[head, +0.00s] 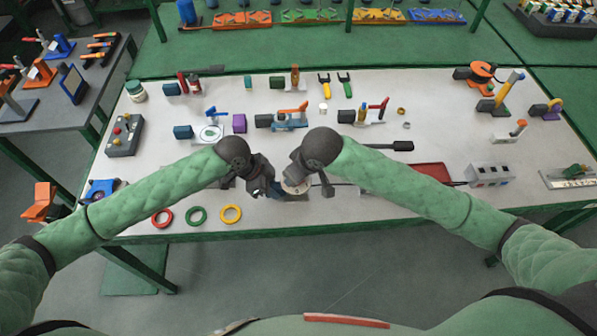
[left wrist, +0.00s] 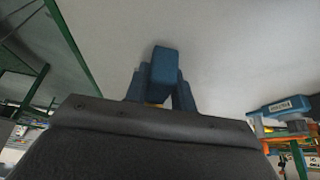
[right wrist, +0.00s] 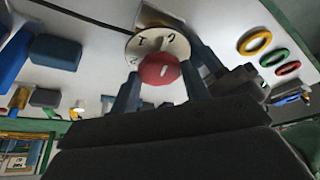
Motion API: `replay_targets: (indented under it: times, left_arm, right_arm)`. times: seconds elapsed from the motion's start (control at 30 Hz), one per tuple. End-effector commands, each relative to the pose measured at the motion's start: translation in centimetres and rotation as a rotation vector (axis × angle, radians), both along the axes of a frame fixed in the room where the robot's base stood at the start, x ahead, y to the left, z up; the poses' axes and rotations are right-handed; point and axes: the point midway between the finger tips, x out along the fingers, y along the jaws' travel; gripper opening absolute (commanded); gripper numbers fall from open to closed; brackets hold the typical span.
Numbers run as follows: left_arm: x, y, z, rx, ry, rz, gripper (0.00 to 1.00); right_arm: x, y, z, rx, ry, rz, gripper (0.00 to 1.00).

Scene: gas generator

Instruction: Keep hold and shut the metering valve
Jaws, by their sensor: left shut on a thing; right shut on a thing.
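The metering valve's pale round dial (head: 297,187) shows in the head view at the front middle of the table, between my two grippers. In the right wrist view the dial (right wrist: 146,45) carries dark digits, with a red knob (right wrist: 159,70) bearing a white mark in front. My right gripper (right wrist: 163,84) is shut on the knob. My left gripper (head: 273,188) is shut beside the dial. In the left wrist view it holds a blue block (left wrist: 164,68), seemingly the valve's body. The join between block and dial is hidden by the grippers.
Red (head: 162,218), green (head: 196,216) and yellow (head: 231,213) rings lie along the front edge, left of my grippers. A red tray (head: 432,172) and a grey box with sockets (head: 490,174) are at the right. Several small fittings fill the table behind.

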Motion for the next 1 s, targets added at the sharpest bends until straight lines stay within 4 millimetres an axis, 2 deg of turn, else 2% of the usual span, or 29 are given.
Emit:
replay_targets:
  times: [0.4,0.93,0.97,1.0]
  left_arm:
    - [-0.17,-0.12,-0.02,-0.001,0.002,-0.003,0.0]
    - [-0.18,-0.12,-0.02,-0.002,0.002,-0.002,0.0]
    - [-0.18,-0.12,-0.02,-0.002,0.002,-0.002,0.0]
    - [-0.18,-0.12,-0.02,-0.002,0.002,-0.002,0.0]
  right_arm:
    - [-0.03,0.21,0.08,0.002,-0.002,-0.185,0.24]
    - [-0.02,0.15,0.07,0.001,-0.002,-0.211,0.24]
    - [-0.03,0.15,0.06,0.001,-0.002,-0.211,0.48]
    - [-0.02,0.14,0.06,0.001,-0.002,-0.211,0.56]
